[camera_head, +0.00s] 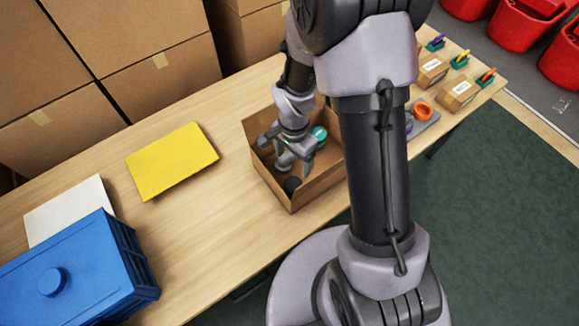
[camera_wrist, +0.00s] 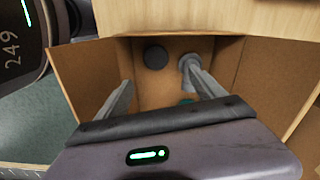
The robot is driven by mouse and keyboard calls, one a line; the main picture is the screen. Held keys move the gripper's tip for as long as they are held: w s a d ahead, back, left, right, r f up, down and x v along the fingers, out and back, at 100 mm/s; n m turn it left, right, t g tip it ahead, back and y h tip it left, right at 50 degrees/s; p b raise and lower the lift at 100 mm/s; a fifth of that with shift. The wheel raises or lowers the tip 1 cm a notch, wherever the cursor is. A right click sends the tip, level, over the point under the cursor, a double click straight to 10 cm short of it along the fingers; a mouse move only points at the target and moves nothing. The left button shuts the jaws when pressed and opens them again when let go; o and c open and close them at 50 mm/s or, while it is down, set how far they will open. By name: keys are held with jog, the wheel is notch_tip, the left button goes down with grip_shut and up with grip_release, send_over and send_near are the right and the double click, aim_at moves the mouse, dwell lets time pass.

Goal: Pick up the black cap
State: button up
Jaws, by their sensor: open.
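The black cap (camera_head: 291,185) lies in an open cardboard box (camera_head: 322,183) on the table, near the box's front corner. In the wrist view, a dark round cap (camera_wrist: 155,57) lies on the box floor, beyond my fingertips. My gripper (camera_head: 293,167) reaches down into the box, just above and behind the black cap. In the wrist view, my gripper (camera_wrist: 159,78) has its two fingers spread wide with nothing between them. The cap looks apart from both fingers.
A grey part (camera_wrist: 188,62) stands by the right fingertip in the wrist view. The box walls close in around the gripper. A yellow sheet (camera_head: 172,160) and a blue container (camera_head: 75,272) are to the left. Small cartons (camera_head: 457,91) are at the right.

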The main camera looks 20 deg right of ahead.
aim_at(293, 184)
notch_tip(293, 184, down, 9)
jog(key=b, duration=0.2)
jog(key=shift+r+b, duration=0.2)
jog(key=shift+b, duration=0.1)
jog(key=f+b, duration=0.1)
jog(key=f, duration=0.1)
jog(key=s+f+b, duration=0.1)
jog(key=f, duration=0.2)
jog(key=shift+a+b, duration=0.1)
jog(key=shift+b, duration=0.3)
jog(key=shift+f, duration=0.3)
jog(key=shift+r, duration=0.2)
jog(key=shift+c, duration=0.5)
jog(key=c, duration=1.3)
